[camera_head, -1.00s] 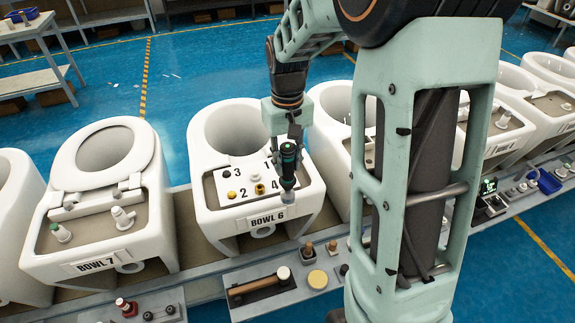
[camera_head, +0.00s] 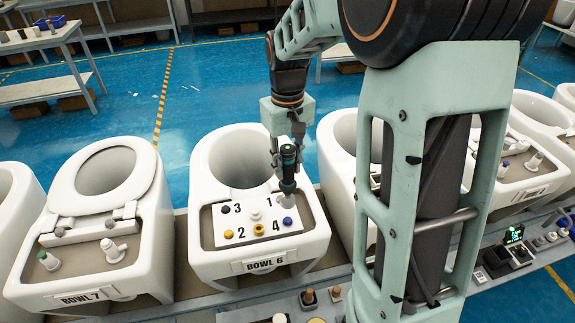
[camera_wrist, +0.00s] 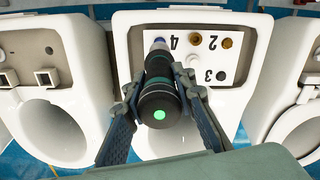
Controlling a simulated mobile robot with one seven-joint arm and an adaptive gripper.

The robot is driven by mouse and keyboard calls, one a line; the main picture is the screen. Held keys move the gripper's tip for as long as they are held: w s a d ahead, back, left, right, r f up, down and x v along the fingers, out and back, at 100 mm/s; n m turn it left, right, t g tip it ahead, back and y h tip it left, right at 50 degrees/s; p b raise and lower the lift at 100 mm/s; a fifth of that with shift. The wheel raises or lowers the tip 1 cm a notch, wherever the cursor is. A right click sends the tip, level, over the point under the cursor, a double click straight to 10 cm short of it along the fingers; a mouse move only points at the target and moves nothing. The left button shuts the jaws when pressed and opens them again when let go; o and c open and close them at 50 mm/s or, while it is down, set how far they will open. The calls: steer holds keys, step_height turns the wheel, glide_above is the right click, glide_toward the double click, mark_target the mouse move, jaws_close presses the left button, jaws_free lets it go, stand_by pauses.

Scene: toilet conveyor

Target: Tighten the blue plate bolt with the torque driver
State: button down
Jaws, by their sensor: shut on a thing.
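The torque driver (camera_head: 288,165) is dark with a green-lit top. My gripper (camera_head: 287,147) is shut on it and holds it roughly upright over the right side of the white numbered plate (camera_head: 240,220) on Bowl 6. The blue bolt (camera_head: 287,222) stands at the plate's right, beside the label 4. In the head view the driver's lower end appears above and behind the blue bolt, apart from it. In the wrist view the driver (camera_wrist: 158,95) points toward the blue bolt (camera_wrist: 160,41), with its tip mostly hidden behind its body.
A black bolt (camera_head: 225,208), a yellow bolt (camera_head: 228,234), a brass bolt (camera_head: 259,229) and a white knob (camera_head: 255,214) stand on the plate. Bowl 7 (camera_head: 85,270) is close at left, and another bowl is close at right. A tool shelf runs along the front.

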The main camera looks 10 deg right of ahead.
mark_target(287, 190)
stand_by(0.4)
steer(key=shift+f+b, duration=2.15)
steer(key=shift+f, duration=0.85)
steer(key=shift+f+b, duration=0.55)
steer(key=shift+f, duration=0.8)
steer(key=shift+s, duration=0.15)
stand_by(1.1)
steer(key=shift+r, duration=0.15)
stand_by(0.8)
